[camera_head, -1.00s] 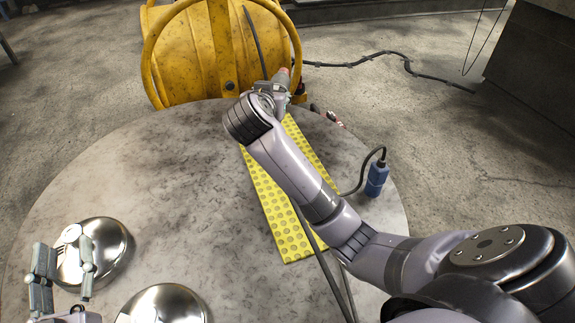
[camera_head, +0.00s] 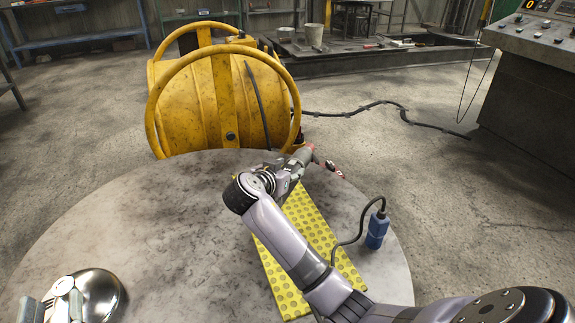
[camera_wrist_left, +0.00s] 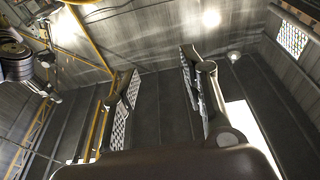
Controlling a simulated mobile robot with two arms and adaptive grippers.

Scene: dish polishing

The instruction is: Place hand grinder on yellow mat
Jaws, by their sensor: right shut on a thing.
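The yellow dotted mat (camera_head: 315,230) lies on the round grey table, partly hidden under my right arm. My right gripper (camera_head: 287,172) is at the mat's far end, largely hidden by its own wrist. It is shut on the hand grinder (camera_head: 305,155), whose reddish end points away to the right. Whether the grinder touches the mat or table cannot be told. My left gripper (camera_head: 65,302) is at the lower left over a shiny metal dish (camera_head: 103,292). In the left wrist view its fingers (camera_wrist_left: 163,95) are apart with nothing between them.
A blue connector (camera_head: 376,231) with a black cable stands right of the mat. A small red and black item (camera_head: 334,169) shows near the far table edge. A yellow drum (camera_head: 215,105) stands behind the table (camera_head: 150,215). The table's left middle is clear.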

